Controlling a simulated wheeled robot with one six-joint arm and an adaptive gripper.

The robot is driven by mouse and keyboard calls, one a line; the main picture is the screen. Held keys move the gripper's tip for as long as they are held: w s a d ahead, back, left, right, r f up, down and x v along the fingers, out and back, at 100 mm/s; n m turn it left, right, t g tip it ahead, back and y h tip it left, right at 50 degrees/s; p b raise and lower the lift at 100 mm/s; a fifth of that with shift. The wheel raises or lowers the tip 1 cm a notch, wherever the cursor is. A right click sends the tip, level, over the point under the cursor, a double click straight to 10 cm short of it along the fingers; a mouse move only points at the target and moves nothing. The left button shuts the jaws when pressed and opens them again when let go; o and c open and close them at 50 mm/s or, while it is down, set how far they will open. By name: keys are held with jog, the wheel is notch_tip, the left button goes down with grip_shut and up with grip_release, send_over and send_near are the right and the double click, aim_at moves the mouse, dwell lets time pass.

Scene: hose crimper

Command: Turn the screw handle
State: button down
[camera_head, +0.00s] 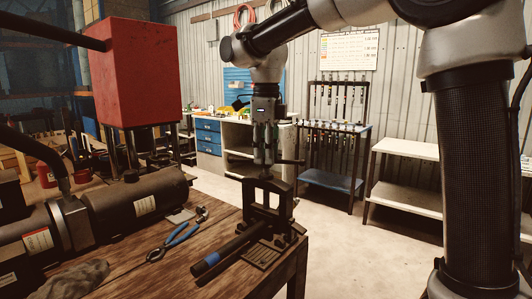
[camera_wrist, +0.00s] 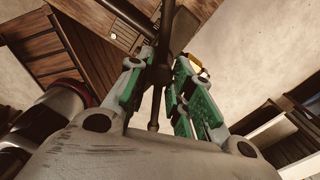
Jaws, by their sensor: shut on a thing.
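The dark hose crimper (camera_head: 268,208) stands upright near the right corner of the wooden workbench, with a black hose (camera_head: 229,247) beside its base. My gripper (camera_head: 264,160) points down from above and is shut on the screw handle. In the wrist view the green-padded fingers stand either side of the dark handle bar (camera_wrist: 156,104). The exact contact spot is partly hidden by the fingers.
Blue-handled pliers (camera_head: 178,240) and a grey rag (camera_head: 75,280) lie on the workbench (camera_head: 130,270). A large machine with a red box (camera_head: 135,72) fills the left. A blue tool rack (camera_head: 335,180) and white shelf (camera_head: 405,150) stand behind, with clear floor between.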

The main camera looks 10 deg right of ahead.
jog(key=shift+d, duration=0.1)
jog(key=c, duration=1.2)
grip_release()
jog(key=shift+s, duration=0.1)
jog(key=shift+c, duration=0.2)
jog(key=shift+r, duration=0.1)
jog(key=shift+r, duration=0.35)
notch_tip(320, 180, up, 11)
